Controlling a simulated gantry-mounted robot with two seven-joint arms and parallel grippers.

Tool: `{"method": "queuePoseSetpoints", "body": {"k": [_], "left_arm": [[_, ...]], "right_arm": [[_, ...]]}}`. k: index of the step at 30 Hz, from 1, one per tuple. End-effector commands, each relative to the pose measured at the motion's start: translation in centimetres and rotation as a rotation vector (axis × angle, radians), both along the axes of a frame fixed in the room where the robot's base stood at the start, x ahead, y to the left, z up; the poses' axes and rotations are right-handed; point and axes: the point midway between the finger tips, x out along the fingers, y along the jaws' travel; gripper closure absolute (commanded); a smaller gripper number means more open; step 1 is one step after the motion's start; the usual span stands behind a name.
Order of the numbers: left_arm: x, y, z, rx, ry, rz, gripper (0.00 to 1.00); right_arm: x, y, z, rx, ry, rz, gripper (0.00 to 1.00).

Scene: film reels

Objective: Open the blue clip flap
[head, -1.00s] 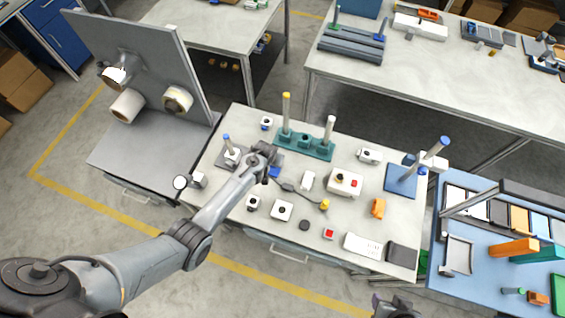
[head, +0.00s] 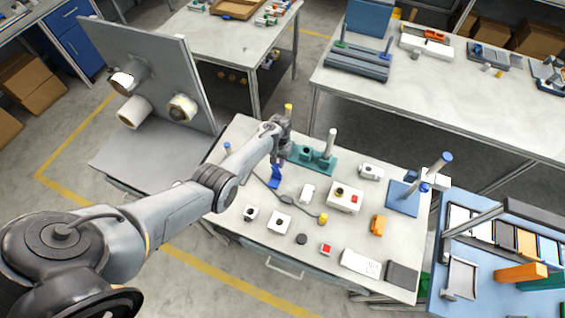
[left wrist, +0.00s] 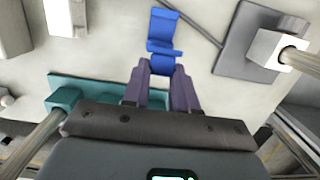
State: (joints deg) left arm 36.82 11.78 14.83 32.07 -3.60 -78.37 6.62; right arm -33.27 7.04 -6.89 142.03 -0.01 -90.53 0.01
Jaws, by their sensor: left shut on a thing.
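The blue clip (head: 275,177) is at the left part of the near table, in front of the teal base. My left gripper (head: 277,161) comes down over it from behind. In the left wrist view the clip (left wrist: 162,30) extends away from the fingertips, with a bend across its middle. There the two dark fingers of my left gripper (left wrist: 161,70) close on the clip's near end. I cannot tell whether they grip the flap or the body, or whether the clip touches the table. My right gripper is out of view.
A grey plate (left wrist: 235,45) with a white block and post lies on the other side. A cable (head: 262,184) runs near the clip. White boxes and small parts fill the table's right half.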

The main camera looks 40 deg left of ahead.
Motion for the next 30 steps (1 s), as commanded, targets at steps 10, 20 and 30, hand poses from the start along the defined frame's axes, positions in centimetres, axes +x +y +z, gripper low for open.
{"method": "queuePoseSetpoints", "body": {"k": [10, 20, 30], "left_arm": [[0.0, 0.0, -0.1, 0.000, 0.000, 0.000, 0.67], [0.0, 0.0, -0.1, 0.000, 0.000, 0.001, 0.47], [0.3, 0.1, 2.2, 0.001, -0.002, 0.001, 0.47]], "right_arm": [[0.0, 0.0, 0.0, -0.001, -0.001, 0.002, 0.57], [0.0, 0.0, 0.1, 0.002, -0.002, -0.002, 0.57], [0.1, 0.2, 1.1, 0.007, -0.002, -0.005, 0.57]]}}
